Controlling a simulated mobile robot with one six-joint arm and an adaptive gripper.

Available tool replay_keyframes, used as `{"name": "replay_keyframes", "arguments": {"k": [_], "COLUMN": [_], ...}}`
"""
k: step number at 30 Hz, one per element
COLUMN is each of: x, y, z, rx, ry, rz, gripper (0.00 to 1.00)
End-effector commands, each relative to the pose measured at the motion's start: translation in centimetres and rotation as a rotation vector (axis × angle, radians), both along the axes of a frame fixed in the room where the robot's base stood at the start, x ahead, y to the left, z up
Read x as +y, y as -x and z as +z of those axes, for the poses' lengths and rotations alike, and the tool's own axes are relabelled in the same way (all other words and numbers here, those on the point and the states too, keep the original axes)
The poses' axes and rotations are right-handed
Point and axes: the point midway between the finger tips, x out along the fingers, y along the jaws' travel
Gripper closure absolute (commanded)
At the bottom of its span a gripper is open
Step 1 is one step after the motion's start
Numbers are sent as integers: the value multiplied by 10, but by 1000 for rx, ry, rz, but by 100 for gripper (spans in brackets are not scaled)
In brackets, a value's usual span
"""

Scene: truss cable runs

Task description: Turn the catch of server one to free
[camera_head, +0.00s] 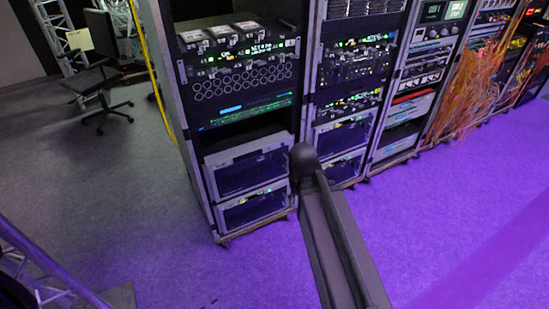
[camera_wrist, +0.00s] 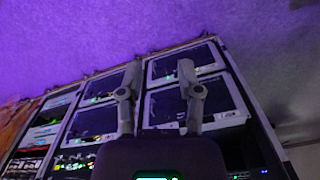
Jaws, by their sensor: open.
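My gripper (camera_wrist: 159,72) shows in the wrist view with its two grey fingers apart and nothing between them. Behind the fingers are grey-framed, dark-fronted units (camera_wrist: 182,103) at the foot of the racks; I cannot tell the distance to them. In the head view, similar grey-framed units (camera_head: 246,168) sit low in the nearest rack (camera_head: 170,75). Which unit is server one, I cannot tell. Its catch is too small or hidden to make out in either view. The gripper fingers cannot be made out in the head view, where a dark arm link of mine covers part of the racks.
More racks stand in a row to the right, one with a bundle of orange cables (camera_head: 470,85). A yellow cable (camera_head: 150,65) runs down beside the nearest rack. An office chair (camera_head: 98,90) stands at the left, and a truss (camera_head: 45,262) at lower left. The floor before the racks is clear.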

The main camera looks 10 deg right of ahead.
Motion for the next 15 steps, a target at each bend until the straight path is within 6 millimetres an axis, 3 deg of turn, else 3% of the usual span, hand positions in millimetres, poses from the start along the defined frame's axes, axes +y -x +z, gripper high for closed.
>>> {"name": "replay_keyframes", "arguments": {"k": [8, 15], "x": [2, 14], "y": [-4, -26], "z": [-7, -35], "rx": [-12, -68], "ry": [-17, -107], "rz": [-18, -111], "gripper": [54, 54]}}
